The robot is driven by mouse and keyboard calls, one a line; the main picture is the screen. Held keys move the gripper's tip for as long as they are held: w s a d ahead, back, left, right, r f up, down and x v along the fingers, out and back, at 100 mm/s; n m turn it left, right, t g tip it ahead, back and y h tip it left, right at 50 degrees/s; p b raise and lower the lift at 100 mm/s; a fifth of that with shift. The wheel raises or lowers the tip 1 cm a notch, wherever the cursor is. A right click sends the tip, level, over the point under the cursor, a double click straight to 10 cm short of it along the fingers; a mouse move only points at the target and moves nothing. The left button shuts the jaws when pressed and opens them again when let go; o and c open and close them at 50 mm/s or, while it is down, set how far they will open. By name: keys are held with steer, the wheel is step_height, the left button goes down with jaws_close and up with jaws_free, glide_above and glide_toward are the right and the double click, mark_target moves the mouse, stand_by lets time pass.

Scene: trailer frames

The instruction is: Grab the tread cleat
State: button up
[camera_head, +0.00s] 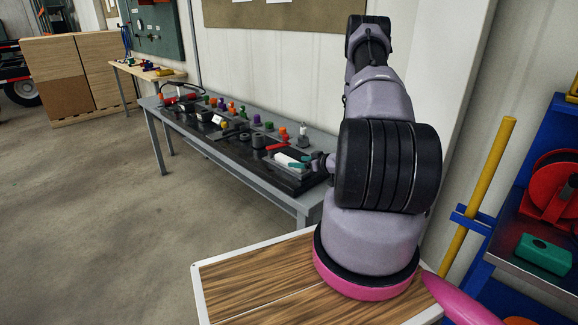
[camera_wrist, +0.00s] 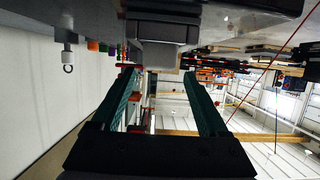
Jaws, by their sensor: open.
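My gripper (camera_wrist: 160,76) is open, with its two green fingers apart. In the wrist view, which looks upside down, a grey block (camera_wrist: 157,55) lies just beyond and between the fingertips, against the table surface. It may be the tread cleat, but I cannot tell for sure. I see no contact between the fingers and the block. In the head view my gripper (camera_head: 301,166) is low over the near right end of the workbench, beside a whitish piece (camera_head: 287,160). My arm hides part of that end.
The long grey workbench (camera_head: 158,103) carries a dark mat with several small coloured parts, including a red-handled tool (camera_head: 277,148). A yellow post (camera_head: 480,205) and a blue rack with a red reel (camera_head: 553,190) stand at right. The floor at left is clear.

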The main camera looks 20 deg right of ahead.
mark_target(292, 160)
steer(key=x, duration=0.6)
steer(key=shift+w+f, duration=0.1)
steer(key=shift+w, duration=0.25)
steer(key=shift+c, duration=0.3)
jaws_close()
